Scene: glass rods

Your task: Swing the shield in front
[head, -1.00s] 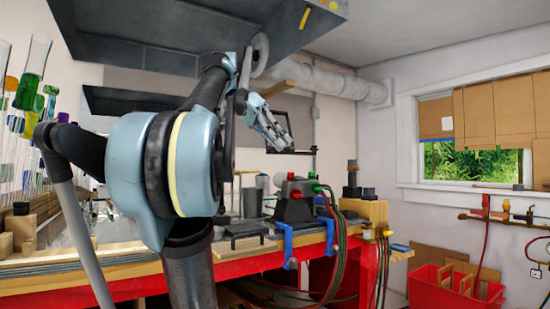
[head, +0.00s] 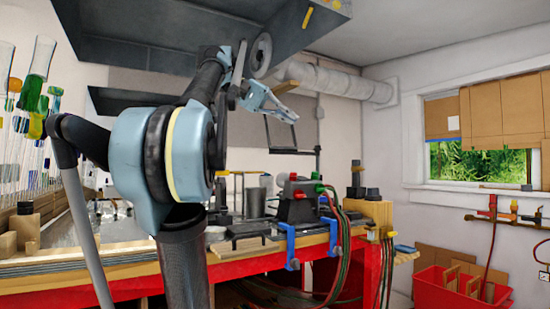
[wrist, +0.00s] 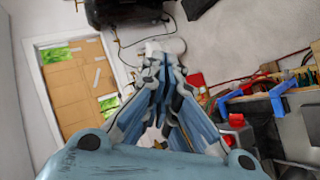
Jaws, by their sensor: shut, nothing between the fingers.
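The shield appears to be the dark thin-framed panel (head: 283,150) above the bench in the head view, with a dark upright post at its right. Its upper part is partly hidden by my gripper. My gripper (head: 295,118) is shut and empty, with its fingertips over the frame's upper right part in the picture. I cannot tell whether they touch it. In the wrist view my gripper's fingers (wrist: 162,66) come together at the tips, and I cannot make out the shield there.
A dark burner (head: 297,205) with red and green knobs stands on the red bench (head: 235,275), with hoses at its right. Glass rods (head: 40,90) stand at the left. A dark hood (head: 200,30) hangs above. A red bin (head: 455,288) is at the lower right.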

